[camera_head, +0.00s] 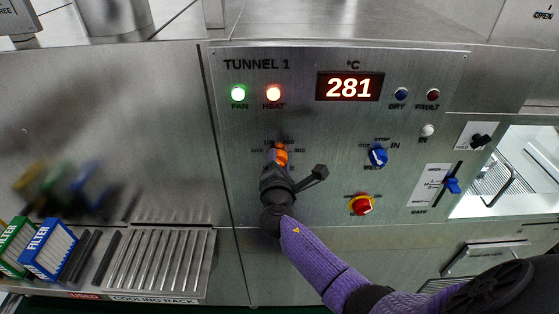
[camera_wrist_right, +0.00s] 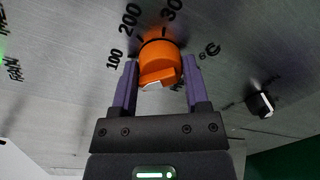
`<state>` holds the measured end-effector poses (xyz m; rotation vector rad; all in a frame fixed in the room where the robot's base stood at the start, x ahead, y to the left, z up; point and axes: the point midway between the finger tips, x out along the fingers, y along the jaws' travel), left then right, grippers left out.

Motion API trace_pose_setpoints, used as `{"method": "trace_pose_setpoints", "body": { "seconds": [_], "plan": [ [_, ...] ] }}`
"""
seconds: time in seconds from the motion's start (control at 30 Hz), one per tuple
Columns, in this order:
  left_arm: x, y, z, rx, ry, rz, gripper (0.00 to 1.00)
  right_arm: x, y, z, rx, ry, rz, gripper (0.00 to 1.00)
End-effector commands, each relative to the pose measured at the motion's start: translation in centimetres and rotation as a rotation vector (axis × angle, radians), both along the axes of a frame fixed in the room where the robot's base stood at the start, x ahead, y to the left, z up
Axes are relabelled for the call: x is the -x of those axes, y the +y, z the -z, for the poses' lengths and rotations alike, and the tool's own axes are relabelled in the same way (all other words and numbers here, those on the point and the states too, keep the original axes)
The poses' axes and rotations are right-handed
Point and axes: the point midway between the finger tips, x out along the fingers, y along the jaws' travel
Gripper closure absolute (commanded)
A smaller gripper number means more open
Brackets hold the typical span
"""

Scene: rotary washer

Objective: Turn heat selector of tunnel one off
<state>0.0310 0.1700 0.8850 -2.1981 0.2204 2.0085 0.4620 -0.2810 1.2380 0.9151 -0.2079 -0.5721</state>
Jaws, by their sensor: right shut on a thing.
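The heat selector is an orange knob (camera_head: 281,157) on the steel TUNNEL 1 panel (camera_head: 232,129), below the lit FAN and HEAT lamps. In the right wrist view the orange knob (camera_wrist_right: 160,62) has a raised bar with a pale mark at its lower end, and 100, 200 and 300 are printed around it. My right gripper (camera_head: 278,166) is at the knob, shut on it, with one purple finger on each side in the wrist view (camera_wrist_right: 161,72). The gripper partly hides the knob and its scale in the head view. My left gripper is not in view.
The red display (camera_head: 349,87) reads 281. The green FAN lamp (camera_head: 238,94) and orange-red HEAT lamp (camera_head: 273,93) glow. A blue knob (camera_head: 378,156), a red and yellow stop button (camera_head: 361,204) and a blue gate lever (camera_head: 453,185) are to the right. A cooling rack (camera_head: 157,264) is lower left.

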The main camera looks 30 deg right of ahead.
Motion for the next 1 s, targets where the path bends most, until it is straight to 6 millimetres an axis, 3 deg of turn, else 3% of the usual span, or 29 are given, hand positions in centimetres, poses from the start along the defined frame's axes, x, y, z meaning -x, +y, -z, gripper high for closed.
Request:
{"method": "trace_pose_setpoints", "body": {
  "seconds": [0.5, 1.0],
  "plan": [
    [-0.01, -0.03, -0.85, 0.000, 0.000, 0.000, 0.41, 0.00, 0.09, 0.12, 0.256, 0.160, -0.001, 1.00],
    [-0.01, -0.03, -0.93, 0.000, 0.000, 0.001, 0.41, 0.01, 0.12, 0.20, 0.298, 0.187, -0.001, 1.00]
  ]
}}
